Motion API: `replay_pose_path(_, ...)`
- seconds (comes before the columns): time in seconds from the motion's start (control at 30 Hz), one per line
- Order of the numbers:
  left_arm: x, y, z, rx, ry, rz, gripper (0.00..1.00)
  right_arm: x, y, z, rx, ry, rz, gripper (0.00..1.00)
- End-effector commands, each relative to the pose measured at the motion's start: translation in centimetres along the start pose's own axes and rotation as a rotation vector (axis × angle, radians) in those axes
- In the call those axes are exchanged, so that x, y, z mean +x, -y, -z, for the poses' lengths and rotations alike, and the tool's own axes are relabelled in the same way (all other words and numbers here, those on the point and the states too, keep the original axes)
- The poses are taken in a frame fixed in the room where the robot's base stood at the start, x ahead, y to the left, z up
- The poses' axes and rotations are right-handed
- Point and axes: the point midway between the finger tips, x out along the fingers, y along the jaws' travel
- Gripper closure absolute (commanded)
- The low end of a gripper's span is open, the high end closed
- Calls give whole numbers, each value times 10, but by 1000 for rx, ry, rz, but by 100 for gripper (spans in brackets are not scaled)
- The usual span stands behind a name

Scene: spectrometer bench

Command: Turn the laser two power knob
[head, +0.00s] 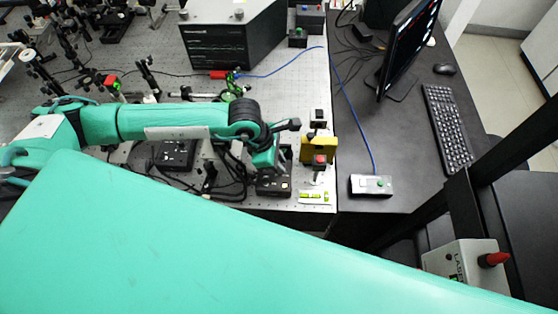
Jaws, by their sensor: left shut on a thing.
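My left gripper (282,168) reaches over the bench's right part, pointing down at a small black control box (272,187). Its fingers are shut at the top of this box. The knob between them is hidden by the fingers and too small to make out. A pale box (462,257) with a partly hidden "LASER" label and a red knob (494,259) is at the bottom right, far from the left gripper. I cannot read which laser it belongs to. My right gripper is not in view.
A yellow block with a red button (319,158) stands just right of the left gripper. Another black box (177,154) and loose cables lie to its left. A white switch box (371,185), keyboard (447,129) and monitor (408,45) are on the dark desk.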

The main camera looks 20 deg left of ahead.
Motion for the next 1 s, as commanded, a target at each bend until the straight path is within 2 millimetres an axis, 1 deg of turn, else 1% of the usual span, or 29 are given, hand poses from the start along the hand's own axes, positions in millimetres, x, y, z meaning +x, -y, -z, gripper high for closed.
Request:
replay_pose_path(0.03,0,0,0,0,0,0,79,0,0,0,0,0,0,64)
replay_pose_path(0.1,0,0,0,0,0,0,66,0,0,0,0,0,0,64)
replay_pose_path(0.13,0,0,0,0,0,0,61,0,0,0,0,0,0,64)
replay_pose_path(0.43,-1,0,0,1,0,-1,61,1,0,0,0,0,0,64)
replay_pose_path(0.57,-11,-1,1,2,0,-3,61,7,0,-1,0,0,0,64)
replay_pose_path(0.67,-27,-1,2,3,0,-4,61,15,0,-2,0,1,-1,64)
replay_pose_path(0.9,-83,-1,2,3,1,-6,61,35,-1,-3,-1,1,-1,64)
replay_pose_path(1.0,-104,-1,1,2,1,-5,61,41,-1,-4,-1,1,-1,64)
